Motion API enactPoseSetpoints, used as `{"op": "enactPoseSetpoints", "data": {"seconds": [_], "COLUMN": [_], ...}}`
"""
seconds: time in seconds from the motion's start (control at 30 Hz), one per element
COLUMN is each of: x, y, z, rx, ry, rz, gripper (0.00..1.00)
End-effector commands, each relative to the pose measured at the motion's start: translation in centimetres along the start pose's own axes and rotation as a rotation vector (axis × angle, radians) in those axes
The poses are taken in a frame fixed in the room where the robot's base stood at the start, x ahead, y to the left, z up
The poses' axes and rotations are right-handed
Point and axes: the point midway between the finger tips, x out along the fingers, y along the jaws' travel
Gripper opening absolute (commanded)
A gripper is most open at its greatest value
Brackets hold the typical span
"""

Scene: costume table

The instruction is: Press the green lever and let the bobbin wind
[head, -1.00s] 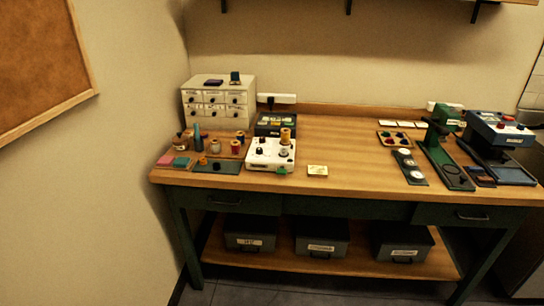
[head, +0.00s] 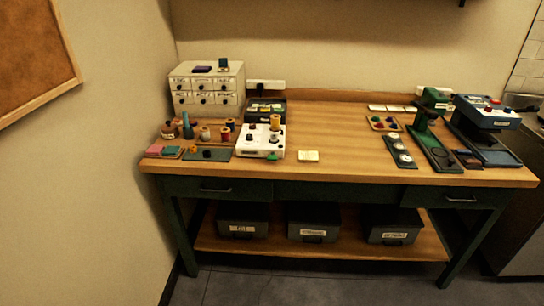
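The white bobbin winder (head: 259,142) stands on the left half of the wooden table. The green lever (head: 272,157) sticks out at its front edge, on the right side. A yellow-orange thread spool (head: 275,122) stands upright on top of the winder. A dark knob (head: 250,139) is on its left part. Whether a bobbin sits on the winder is too small to tell. My gripper and arm do not show in the head view.
A drawer cabinet (head: 207,90) stands behind at the left. Spools and a dark green plate (head: 207,154) lie left of the winder. The table (head: 340,145) is clear in the middle. Presses (head: 490,125) stand at the right.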

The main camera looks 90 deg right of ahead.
Motion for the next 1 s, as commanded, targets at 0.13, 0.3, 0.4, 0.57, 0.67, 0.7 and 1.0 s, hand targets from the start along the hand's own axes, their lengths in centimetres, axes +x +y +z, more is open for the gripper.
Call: {"op": "enactPoseSetpoints", "data": {"seconds": [0.13, 0.3, 0.4, 0.57, 0.67, 0.7, 1.0], "x": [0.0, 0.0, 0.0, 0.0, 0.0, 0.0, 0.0], "y": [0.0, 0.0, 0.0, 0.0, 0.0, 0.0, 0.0], "z": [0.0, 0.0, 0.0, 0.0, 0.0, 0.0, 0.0], "rx": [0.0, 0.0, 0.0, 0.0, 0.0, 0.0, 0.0], "ry": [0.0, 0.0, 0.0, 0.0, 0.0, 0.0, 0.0], "rz": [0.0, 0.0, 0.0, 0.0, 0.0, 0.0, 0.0], "gripper": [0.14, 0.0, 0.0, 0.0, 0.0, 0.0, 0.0]}}
